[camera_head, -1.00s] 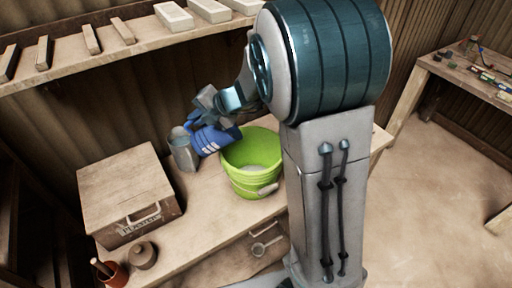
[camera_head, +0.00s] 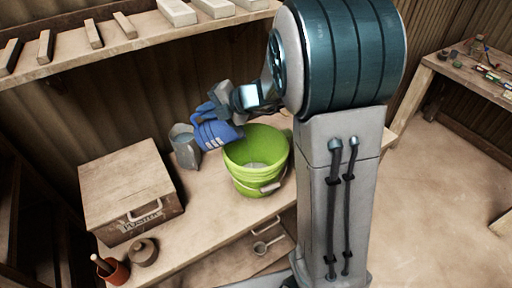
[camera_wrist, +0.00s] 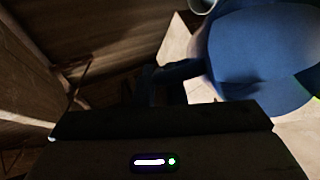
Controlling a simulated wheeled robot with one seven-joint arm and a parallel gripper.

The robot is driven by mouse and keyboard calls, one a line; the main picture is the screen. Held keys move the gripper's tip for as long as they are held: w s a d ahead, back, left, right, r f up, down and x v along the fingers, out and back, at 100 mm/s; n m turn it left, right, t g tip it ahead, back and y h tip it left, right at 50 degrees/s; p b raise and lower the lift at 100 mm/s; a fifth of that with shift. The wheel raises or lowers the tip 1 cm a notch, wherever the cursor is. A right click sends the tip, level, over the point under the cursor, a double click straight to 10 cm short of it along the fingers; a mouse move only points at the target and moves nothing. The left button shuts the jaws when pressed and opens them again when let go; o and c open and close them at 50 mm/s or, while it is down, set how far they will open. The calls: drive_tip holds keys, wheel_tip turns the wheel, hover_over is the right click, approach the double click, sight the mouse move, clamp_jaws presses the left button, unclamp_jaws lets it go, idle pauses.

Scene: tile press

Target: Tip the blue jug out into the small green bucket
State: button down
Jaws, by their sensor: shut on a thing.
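The blue jug (camera_head: 215,132) is tilted in the head view, its lower right side by the left rim of the green bucket. My gripper (camera_head: 212,109) is shut on the jug at its upper left side. The jug also fills the upper right of the wrist view (camera_wrist: 262,55), with its handle running to the dark jaws. The small green bucket (camera_head: 250,180) stands upright on the bench, and pale contents show at its bottom. I cannot see anything pouring from the jug.
A grey metal container (camera_head: 185,152) stands just left of the jug. A wooden box (camera_head: 122,185) sits further left, with a reddish pot (camera_head: 113,270) and a round brown object (camera_head: 143,252) in front. A shelf with blocks (camera_head: 100,48) runs above.

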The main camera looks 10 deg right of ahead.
drive_tip(key=shift+d+f+y+b, duration=0.3)
drive_tip(key=shift+d+f+b, duration=0.15)
drive_tip(key=shift+b, duration=0.75)
drive_tip(key=shift+d+r+b, duration=0.15)
drive_tip(key=shift+b, duration=0.15)
drive_tip(key=shift+s+d+y+b, duration=0.1)
drive_tip(key=shift+d+y+b, duration=0.1)
drive_tip(key=shift+y+b, duration=0.15)
drive_tip(key=shift+d+r+t, duration=0.2)
drive_tip(key=shift+d+t, duration=0.1)
drive_tip(key=shift+d, duration=0.1)
drive_tip(key=shift+s+d+r+m+y, duration=0.1)
drive_tip(key=shift+d+r+m+y, duration=0.2)
drive_tip(key=shift+d, duration=0.35)
drive_tip(key=shift+s+d+r+m+y, duration=0.1)
drive_tip(key=shift+d+y, duration=0.25)
drive_tip(key=shift+d, duration=0.4)
